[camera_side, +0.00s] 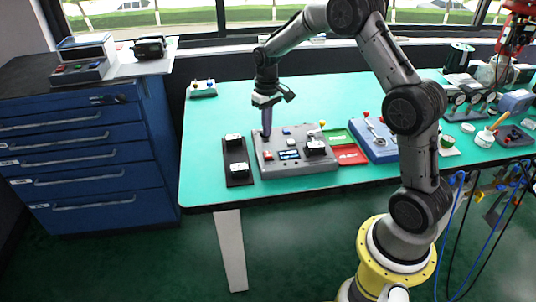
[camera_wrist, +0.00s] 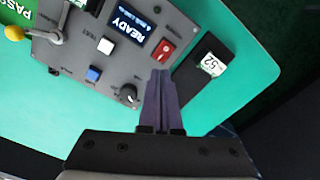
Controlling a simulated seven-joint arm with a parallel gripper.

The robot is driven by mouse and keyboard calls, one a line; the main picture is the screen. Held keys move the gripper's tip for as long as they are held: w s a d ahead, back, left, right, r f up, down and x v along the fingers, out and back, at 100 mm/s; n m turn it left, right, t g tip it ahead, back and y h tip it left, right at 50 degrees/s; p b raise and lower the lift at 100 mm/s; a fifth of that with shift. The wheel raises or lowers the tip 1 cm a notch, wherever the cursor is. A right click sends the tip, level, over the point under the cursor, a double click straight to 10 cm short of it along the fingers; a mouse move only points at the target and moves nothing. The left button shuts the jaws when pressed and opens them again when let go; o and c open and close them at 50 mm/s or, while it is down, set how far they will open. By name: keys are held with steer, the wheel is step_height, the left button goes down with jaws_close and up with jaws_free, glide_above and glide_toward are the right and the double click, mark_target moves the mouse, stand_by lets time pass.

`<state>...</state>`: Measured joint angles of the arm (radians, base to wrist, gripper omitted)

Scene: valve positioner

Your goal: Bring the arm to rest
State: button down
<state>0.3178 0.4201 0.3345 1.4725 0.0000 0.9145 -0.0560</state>
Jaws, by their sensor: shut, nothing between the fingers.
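My gripper (camera_side: 267,132) points down over the left back part of the grey control panel (camera_side: 268,168). Its purple fingers are together and hold nothing; they also show in the wrist view (camera_wrist: 159,75).
A black tray (camera_side: 238,179) with white-labelled pieces lies left of the panel. Green and red trays (camera_side: 350,157) and a blue fixture (camera_side: 378,154) stand to the right. More equipment crowds the right end.

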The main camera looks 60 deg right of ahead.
steer(key=a+r+n+t, duration=0.15)
steer(key=a+r, duration=0.25)
steer(key=r, duration=0.6)
steer(key=s+a+r+t, duration=0.3)
steer(key=s+a+r, duration=0.4)
steer(key=s+r, duration=0.35)
steer(key=s+a+f, duration=0.2)
steer(key=s, duration=0.7)
steer(key=s+a+f+n+t, duration=0.1)
steer(key=s+f, duration=0.1)
steer(key=s, duration=0.6)
steer(key=shift+s+a, duration=0.35)
steer(key=shift+s, duration=0.05)
steer(key=shift+n, duration=0.25)
